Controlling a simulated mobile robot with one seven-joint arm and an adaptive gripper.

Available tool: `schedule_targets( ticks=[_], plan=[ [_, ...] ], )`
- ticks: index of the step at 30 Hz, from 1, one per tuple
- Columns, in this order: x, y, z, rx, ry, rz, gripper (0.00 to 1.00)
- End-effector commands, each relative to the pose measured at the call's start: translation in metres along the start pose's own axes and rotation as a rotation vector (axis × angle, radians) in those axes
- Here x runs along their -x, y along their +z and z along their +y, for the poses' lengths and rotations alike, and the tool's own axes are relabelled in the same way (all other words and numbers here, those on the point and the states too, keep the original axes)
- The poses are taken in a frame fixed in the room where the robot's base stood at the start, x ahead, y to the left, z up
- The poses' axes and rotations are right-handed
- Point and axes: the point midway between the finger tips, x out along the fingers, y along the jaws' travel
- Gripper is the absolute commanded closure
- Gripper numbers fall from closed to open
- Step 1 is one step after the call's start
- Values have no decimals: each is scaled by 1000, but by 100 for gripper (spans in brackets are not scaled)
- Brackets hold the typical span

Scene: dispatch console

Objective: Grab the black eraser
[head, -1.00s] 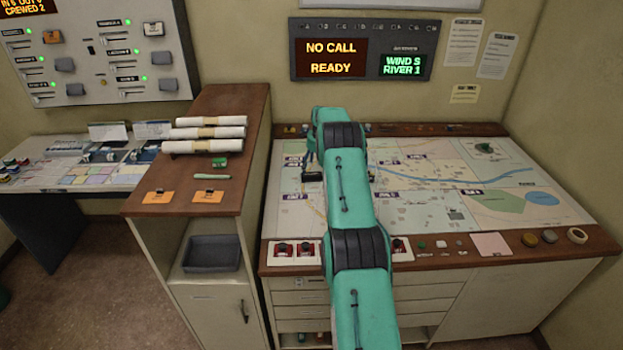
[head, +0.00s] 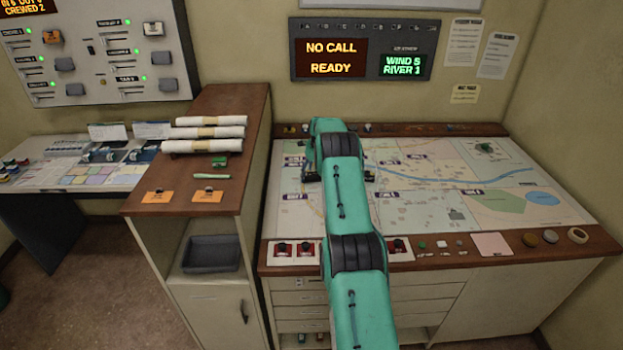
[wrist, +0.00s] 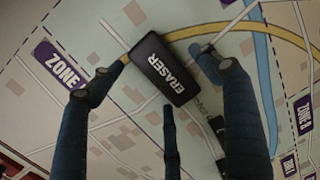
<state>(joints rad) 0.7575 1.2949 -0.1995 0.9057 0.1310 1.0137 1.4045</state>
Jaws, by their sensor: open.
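The black eraser (wrist: 165,68), a block with white "ERASER" lettering, lies tilted on the map in the wrist view. My gripper (wrist: 158,72) is open above it, with dark fingers spread on its left and right sides and another finger pointing at its lower edge. The eraser sits between the fingertips, and no grip on it shows. In the head view the eraser is hidden behind my arm, and only dark finger parts show at either side of the arm.
The map table (head: 440,190) is mostly flat and clear around my gripper. Its front wooden edge holds red switches (head: 293,249), a pink pad (head: 491,244) and a tape roll (head: 577,235). A taller wooden cabinet (head: 235,130) with rolled papers (head: 208,133) stands to the left.

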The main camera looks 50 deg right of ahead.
Motion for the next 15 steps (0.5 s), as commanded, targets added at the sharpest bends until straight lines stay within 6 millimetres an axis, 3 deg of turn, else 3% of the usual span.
schedule_targets(
  ticks=[10, 15],
  plan=[
    [0, 0, 0, 0, 0, 0, 24],
    [0, 0, 0, 0, 0, 0, 58]
  ],
)
